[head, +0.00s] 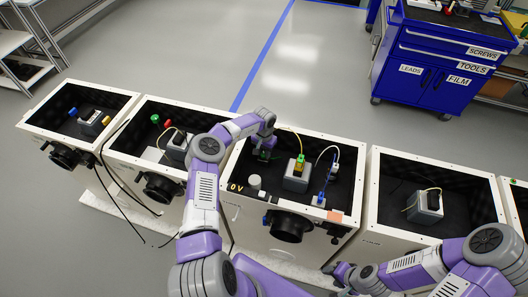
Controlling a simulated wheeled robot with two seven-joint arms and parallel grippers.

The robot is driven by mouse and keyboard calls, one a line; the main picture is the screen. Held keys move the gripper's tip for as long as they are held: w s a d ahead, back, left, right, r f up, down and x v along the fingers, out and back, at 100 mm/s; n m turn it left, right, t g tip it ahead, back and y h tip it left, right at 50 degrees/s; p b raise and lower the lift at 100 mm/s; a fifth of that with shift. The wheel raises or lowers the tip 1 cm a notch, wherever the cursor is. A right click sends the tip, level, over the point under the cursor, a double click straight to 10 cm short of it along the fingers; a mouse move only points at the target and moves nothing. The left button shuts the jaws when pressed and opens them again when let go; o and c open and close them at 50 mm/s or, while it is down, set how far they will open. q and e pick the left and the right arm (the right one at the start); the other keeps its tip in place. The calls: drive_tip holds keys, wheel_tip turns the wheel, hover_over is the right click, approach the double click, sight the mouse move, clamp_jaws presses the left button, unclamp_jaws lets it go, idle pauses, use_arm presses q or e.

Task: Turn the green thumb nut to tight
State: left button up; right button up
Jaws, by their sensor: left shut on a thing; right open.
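My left gripper (265,147) reaches down into the open middle box (233,168), at its back left. It is shut on a small green part (264,156), which looks like the green thumb nut and is mostly hidden under the fingers. Its turned position cannot be made out. Another green knob (155,118) stands in the box to the left, apart from the gripper. My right gripper (338,272) is open and empty, low in front of the boxes, right of the middle box's black lens tube (291,227).
The middle box also holds a grey block with a yellow-green connector (299,161), a blue post (323,198), a white cylinder (254,182) and cables. Similar open boxes stand on both sides. A blue tool cart (425,90) stands behind at right. Bare floor lies behind the row.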

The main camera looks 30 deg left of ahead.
sight(264, 153)
use_arm(q)
drive_tip(key=shift+w+a+r, duration=0.1)
drive_tip(key=shift+w+r, duration=0.05)
drive_tip(key=shift+r, duration=0.05)
idle(0.3)
drive_tip(key=o, duration=0.8)
drive_tip(key=shift+o, duration=1.3)
drive_tip(key=shift+f, duration=0.1)
wheel_tip(264, 153, up, 8)
drive_tip(key=shift+f+p, duration=0.2)
drive_tip(key=shift+p, duration=0.55)
